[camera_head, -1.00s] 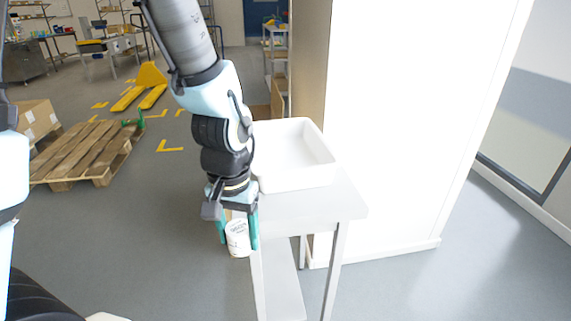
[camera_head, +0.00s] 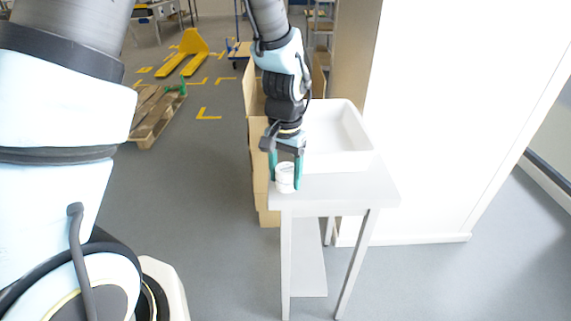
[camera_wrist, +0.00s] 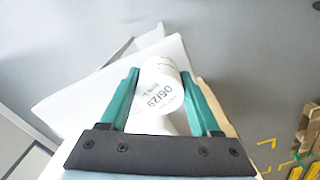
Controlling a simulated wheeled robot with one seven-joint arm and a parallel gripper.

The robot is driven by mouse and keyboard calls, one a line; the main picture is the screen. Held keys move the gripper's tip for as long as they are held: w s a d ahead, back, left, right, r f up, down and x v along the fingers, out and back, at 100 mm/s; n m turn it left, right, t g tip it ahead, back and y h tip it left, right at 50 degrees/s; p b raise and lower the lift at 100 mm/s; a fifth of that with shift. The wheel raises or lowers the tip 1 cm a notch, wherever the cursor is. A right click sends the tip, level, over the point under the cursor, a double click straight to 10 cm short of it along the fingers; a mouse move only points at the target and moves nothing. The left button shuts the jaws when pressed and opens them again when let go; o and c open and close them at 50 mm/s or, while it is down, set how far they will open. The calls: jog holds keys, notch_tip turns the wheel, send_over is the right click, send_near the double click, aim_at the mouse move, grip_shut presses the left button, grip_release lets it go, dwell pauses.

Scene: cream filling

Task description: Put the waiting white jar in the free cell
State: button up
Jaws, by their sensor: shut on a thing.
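My gripper (camera_head: 285,178) has teal fingers and is shut on a white jar (camera_head: 286,184) at the left edge of the white table top. I cannot tell whether the jar touches the table. The wrist view shows the jar (camera_wrist: 160,88) between the fingers, tilted in the picture, with the printed label "05/29". A white open box (camera_head: 345,160) stands on the table just right of my gripper. Its inside looks plain from here, and no separate cell can be made out; part of it is hidden behind my wrist.
The white table (camera_head: 350,192) has bare top in front of the box. A white wall panel (camera_head: 460,120) stands close on the right. Cardboard boxes (camera_head: 257,165) stand behind the table on the left. A wooden pallet (camera_head: 150,120) and yellow pallet jack (camera_head: 188,52) are farther back.

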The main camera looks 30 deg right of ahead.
aim_at(285, 164)
jog(key=w, duration=0.1)
jog(key=w+d+p, duration=0.1)
jog(key=w, duration=0.1)
jog(key=shift+w+d+r, duration=0.1)
jog(key=shift+w+d, duration=0.2)
jog(key=shift+f+p, duration=0.5)
jog(key=shift+f, duration=0.35)
jog(key=shift+f, duration=0.2)
jog(key=o, duration=1.4)
jog(key=shift+o, duration=0.2)
jog(key=shift+r, duration=0.15)
notch_tip(285, 164, up, 12)
jog(key=b, duration=0.3)
